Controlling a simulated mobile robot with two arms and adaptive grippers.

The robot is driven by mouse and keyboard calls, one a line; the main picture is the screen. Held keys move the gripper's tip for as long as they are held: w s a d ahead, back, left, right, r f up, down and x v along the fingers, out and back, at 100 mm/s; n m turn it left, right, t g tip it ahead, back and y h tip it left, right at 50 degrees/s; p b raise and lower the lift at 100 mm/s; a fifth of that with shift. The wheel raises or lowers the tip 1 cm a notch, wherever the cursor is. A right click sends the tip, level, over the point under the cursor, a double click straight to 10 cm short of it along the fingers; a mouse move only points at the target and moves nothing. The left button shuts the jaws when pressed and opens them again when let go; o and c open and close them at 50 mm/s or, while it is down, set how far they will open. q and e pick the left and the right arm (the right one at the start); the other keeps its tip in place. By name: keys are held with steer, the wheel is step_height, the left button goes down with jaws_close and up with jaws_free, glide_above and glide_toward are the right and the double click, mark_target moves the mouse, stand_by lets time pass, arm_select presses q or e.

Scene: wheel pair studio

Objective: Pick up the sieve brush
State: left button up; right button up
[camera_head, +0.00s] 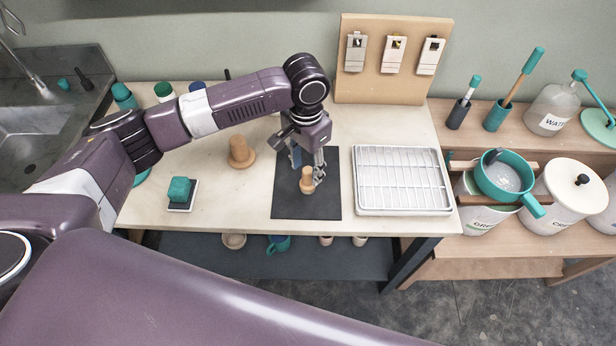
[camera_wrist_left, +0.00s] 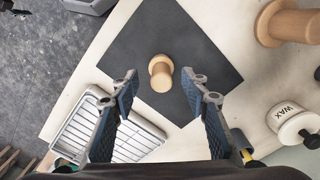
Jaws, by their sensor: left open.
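No thing in view is clearly marked as the sieve brush. A small wooden piece with a round head (camera_head: 307,183) stands on a dark mat (camera_head: 291,208) on the bench; it also shows in the wrist view (camera_wrist_left: 161,72). My left gripper (camera_head: 308,171) is over the mat, pointing down at this piece. In the wrist view its open fingers (camera_wrist_left: 160,82) are to either side of the piece, with nothing held. A brush-like tool with a wooden shaft and teal end (camera_head: 527,70) stands in a teal cup at the right. My right gripper is out of view.
A white wire rack tray (camera_head: 360,205) lies right of the mat. A larger wooden spool-shaped piece (camera_head: 241,153) and a teal block (camera_head: 179,190) are left. A teal-rimmed sieve or pan (camera_head: 487,184) and white canisters stand at the right. A pot marked WAX (camera_wrist_left: 290,121) shows in the wrist view.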

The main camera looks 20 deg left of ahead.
mark_target(308, 180)
arm_select(q)
step_height(308, 180, down, 3)
steer(key=shift+w+r, duration=0.1)
steer(key=shift+w, duration=0.05)
steer(key=shift+f, duration=0.55)
steer(key=c, duration=0.5)
jaws_close()
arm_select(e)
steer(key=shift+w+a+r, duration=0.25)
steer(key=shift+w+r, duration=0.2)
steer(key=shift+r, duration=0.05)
